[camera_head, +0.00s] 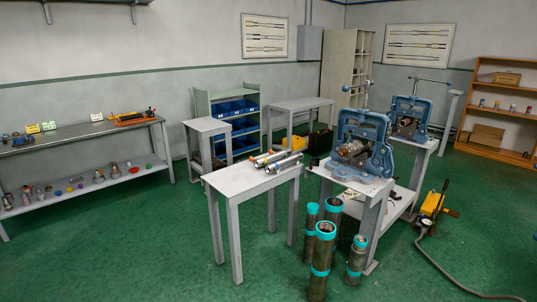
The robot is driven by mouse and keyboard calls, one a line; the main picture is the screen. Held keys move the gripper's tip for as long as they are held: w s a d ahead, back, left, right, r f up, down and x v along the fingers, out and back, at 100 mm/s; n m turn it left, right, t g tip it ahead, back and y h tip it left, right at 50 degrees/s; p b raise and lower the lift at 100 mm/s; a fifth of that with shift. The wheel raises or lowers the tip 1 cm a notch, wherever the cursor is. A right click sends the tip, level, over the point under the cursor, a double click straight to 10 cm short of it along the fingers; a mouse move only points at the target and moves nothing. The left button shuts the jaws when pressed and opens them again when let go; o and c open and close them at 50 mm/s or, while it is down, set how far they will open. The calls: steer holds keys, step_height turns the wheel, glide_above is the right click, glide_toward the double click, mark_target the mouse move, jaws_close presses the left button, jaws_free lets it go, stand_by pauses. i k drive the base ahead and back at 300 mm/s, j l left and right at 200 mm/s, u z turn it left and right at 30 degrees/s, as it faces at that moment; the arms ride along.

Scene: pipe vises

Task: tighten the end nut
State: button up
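A blue pipe vise (378,133) stands upright on a grey stand at the right of centre. A metallic and reddish-brown part (352,149) sits inside its frame; its exact shape is too small to tell. A screw with a cross handle rises above this vise. A second blue pipe vise (408,108) stands behind it to the right, also with a long cross handle (431,79) on top. Which part is the end nut cannot be told at this size. My gripper and arm do not show in this view.
Several teal-banded pipes (323,258) stand on the floor before the near stand. A grey table (236,183) left of it holds metal tubes (282,162). A yellow pump (433,205) with a trailing hose lies at right. Green floor is open at front left.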

mark_target(350, 130)
steer(key=i+z, duration=0.1)
steer(key=i, duration=0.45)
steer(key=i+j+z, duration=0.1)
steer(key=i, duration=0.45)
steer(key=i+j+z, duration=0.1)
steer(key=i, duration=0.5)
steer(key=i+j+z, duration=0.15)
steer(key=i, duration=0.4)
steer(key=i+j+z, duration=0.3)
steer(key=i+j, duration=0.2)
steer(key=i, duration=0.15)
